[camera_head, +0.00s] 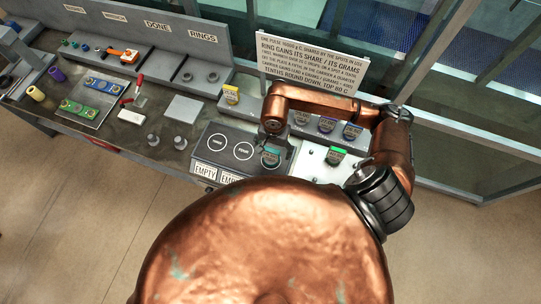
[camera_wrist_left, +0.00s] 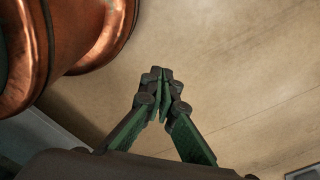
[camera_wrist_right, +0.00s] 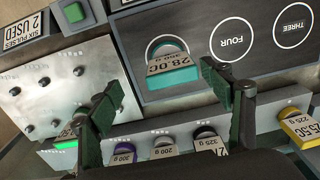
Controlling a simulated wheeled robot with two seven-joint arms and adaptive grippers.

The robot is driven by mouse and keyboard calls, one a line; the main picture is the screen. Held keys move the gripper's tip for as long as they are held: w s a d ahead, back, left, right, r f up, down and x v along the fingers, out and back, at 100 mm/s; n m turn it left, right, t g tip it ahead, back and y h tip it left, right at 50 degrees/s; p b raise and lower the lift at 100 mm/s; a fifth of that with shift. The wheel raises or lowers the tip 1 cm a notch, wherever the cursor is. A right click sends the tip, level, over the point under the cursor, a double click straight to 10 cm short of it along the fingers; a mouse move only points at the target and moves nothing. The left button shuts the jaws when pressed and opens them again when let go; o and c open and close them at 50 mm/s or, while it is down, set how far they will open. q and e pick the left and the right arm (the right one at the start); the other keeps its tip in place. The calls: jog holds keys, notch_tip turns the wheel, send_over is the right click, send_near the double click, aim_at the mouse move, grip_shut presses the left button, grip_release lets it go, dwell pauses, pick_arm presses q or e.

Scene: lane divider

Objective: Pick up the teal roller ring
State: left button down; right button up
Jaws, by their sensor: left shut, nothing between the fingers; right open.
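The teal roller ring (camera_head: 271,154) sits on a dark panel beside circles marked THREE and FOUR. My right gripper (camera_wrist_right: 165,92) is open and empty. Its two fingers straddle the ring's place in the picture, but I cannot tell the height between them. In the head view my right arm reaches over from the right, and the gripper itself is mostly hidden. My left gripper (camera_wrist_left: 162,78) is shut and empty over bare floor, out of the head view.
A text sign (camera_head: 310,62) stands behind. Two metal knobs (camera_head: 180,142) are left of the panel.

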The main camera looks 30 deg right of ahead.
aim_at(271, 150)
notch_tip(271, 150, down, 2)
jog(key=shift+w+f+p, duration=0.1)
jog(key=shift+p, duration=0.25)
jog(key=shift+w+f, duration=0.9)
jog(key=shift+w, duration=0.2)
pick_arm(q)
jog(key=w+r, duration=0.2)
jog(key=w, duration=0.2)
pick_arm(e)
jog(key=shift+s+d, duration=0.1)
jog(key=shift+d, duration=0.05)
jog(key=shift+c, duration=0.4)
jog(key=shift+s+r, duration=0.15)
jog(key=shift+s, duration=0.25)
jog(key=shift+c, duration=0.8)
jog(key=shift+w, duration=0.4)
jog(key=c, duration=0.5)
jog(key=shift+c, duration=0.7)
jog(key=shift+s, duration=0.25)
jog(key=c, duration=0.3)
jog(key=shift+w, duration=0.15)
jog(key=c, duration=0.5)
jog(key=shift+c, duration=0.8)
grip_shut()
pick_arm(q)
jog(key=s, duration=0.4)
jog(key=shift+f, duration=0.25)
